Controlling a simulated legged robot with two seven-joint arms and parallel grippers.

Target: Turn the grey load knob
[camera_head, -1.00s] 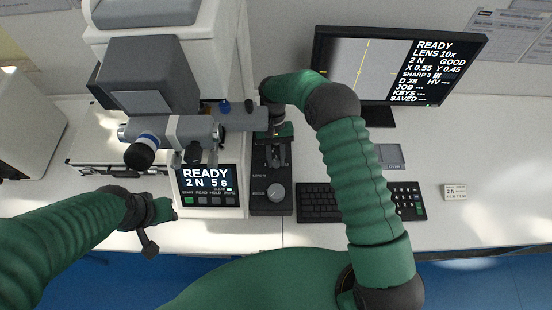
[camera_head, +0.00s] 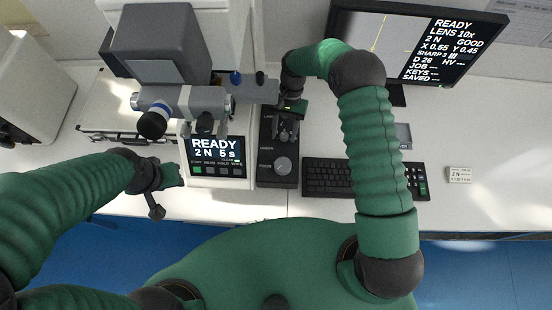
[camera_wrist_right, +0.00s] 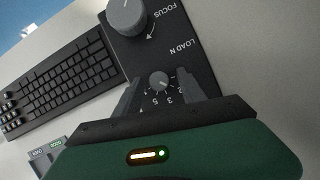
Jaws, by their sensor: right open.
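The grey load knob (camera_wrist_right: 160,81) is small and round, on a dark control box (camera_head: 273,181). In the right wrist view it sits below the "LOAD N" label, with numbers around it. My right gripper (camera_wrist_right: 159,86) is open, with one finger on each side of the knob. I cannot tell whether the fingers touch it. In the head view my right gripper (camera_head: 286,132) is over the box and hides the load knob. My left gripper (camera_head: 172,176) is near the tester's lower left corner; its fingers are too unclear to judge.
A larger grey focus knob (camera_wrist_right: 127,16) is on the same box; it also shows in the head view (camera_head: 283,165). A black keyboard (camera_head: 328,178) is right of the box. The tester's screen (camera_head: 215,149) reads READY, 2 N, 5 s. A monitor (camera_head: 410,40) stands behind.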

